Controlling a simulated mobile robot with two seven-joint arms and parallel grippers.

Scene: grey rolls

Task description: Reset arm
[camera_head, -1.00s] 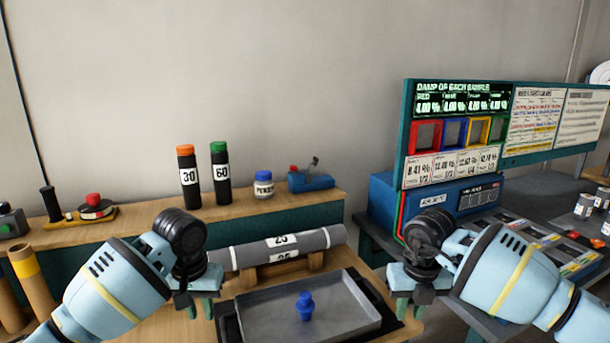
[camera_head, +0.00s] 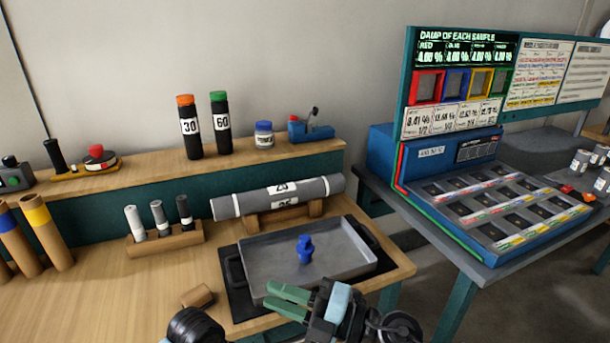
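My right gripper (camera_head: 287,300) is at the bottom middle, its green fingers pointing left, in front of the tray's near edge. The fingers are parallel with a narrow gap between them and nothing visible in it, so it looks open. A black joint, which seems to be my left arm's, shows at the bottom edge left of it; the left gripper's fingers are out of frame. A blue knobbed piece (camera_head: 305,249) stands in the grey metal tray (camera_head: 345,262), apart from the gripper.
A grey roll (camera_head: 240,202) lies on a wooden cradle behind the tray. A wooden rack (camera_head: 165,241) with 3 small rolls and a wooden block (camera_head: 198,296) are left of the tray. The blue sample station (camera_head: 440,150) stands right. The table's front left is clear.

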